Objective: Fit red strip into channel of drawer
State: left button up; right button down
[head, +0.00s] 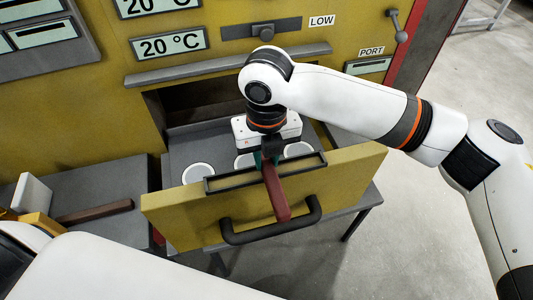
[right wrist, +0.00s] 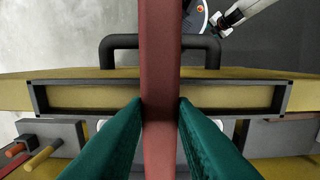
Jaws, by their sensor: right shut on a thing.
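The red strip (head: 279,195) is held in my right gripper (head: 266,158), whose teal fingers are shut on it. In the right wrist view the strip (right wrist: 160,60) runs from top to bottom between the fingers (right wrist: 160,118). The drawer (head: 350,170) is pulled out. Its channel is a dark rectangular frame (head: 225,184) along the top of the yellow front; it also shows in the right wrist view (right wrist: 280,98). The strip lies crosswise over the channel's middle, hiding part of it. I cannot tell whether they touch.
A dark handle (head: 315,212) juts from the drawer front. White round pieces (head: 198,173) sit inside the drawer. A dark reddish bar (head: 95,211) lies on the grey side shelf (head: 110,180), near a white block (head: 32,192). The floor at right is clear.

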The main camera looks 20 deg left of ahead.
pick_arm(q)
jog(key=shift+r+p, duration=0.9)
dwell(2.3)
jog(key=shift+s, duration=0.1)
dwell(3.3)
